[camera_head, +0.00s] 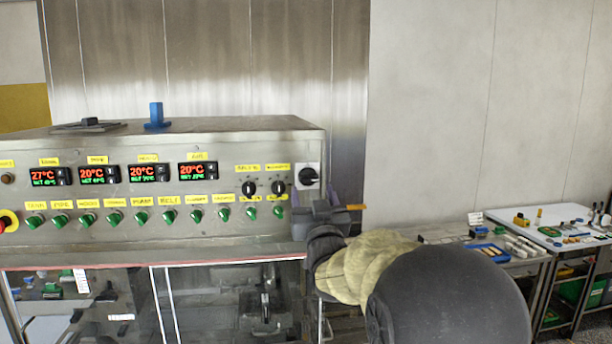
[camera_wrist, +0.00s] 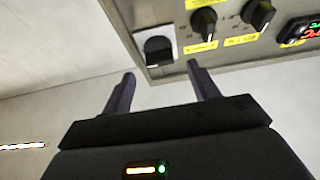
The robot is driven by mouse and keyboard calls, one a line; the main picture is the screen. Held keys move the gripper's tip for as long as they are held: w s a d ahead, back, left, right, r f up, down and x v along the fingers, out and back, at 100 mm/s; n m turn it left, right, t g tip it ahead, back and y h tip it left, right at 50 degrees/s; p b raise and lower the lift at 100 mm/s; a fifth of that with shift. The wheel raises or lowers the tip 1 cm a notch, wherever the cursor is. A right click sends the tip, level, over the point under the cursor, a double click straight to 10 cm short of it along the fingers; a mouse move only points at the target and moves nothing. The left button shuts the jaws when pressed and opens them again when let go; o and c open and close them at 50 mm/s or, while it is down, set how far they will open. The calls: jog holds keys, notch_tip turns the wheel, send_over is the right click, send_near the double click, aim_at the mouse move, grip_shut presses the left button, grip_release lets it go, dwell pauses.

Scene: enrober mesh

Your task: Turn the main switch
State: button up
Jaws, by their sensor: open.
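The main switch (camera_head: 309,176) is a black rotary knob on a white square plate at the right end of the steel control panel. In the wrist view the main switch (camera_wrist: 158,47) lies ahead of the fingertips, roughly between them in the picture. My gripper (camera_head: 316,200) is just below the switch in the head view. In the wrist view my gripper (camera_wrist: 161,70) has its two fingers spread apart with nothing between them. Contact with the knob does not show; the fingers look short of it.
The panel (camera_head: 235,217) carries two smaller black knobs (camera_head: 263,188), a row of green switches (camera_head: 168,215) and red-lit displays (camera_head: 198,171). A red emergency button (camera_head: 5,223) is at far left. Tables with tools (camera_head: 548,232) stand at right. The wall right of the panel is clear.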

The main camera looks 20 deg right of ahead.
aim_at(310, 182)
jog(key=shift+p+x, duration=0.85)
jog(key=shift+x, duration=1.15)
jog(key=c, duration=1)
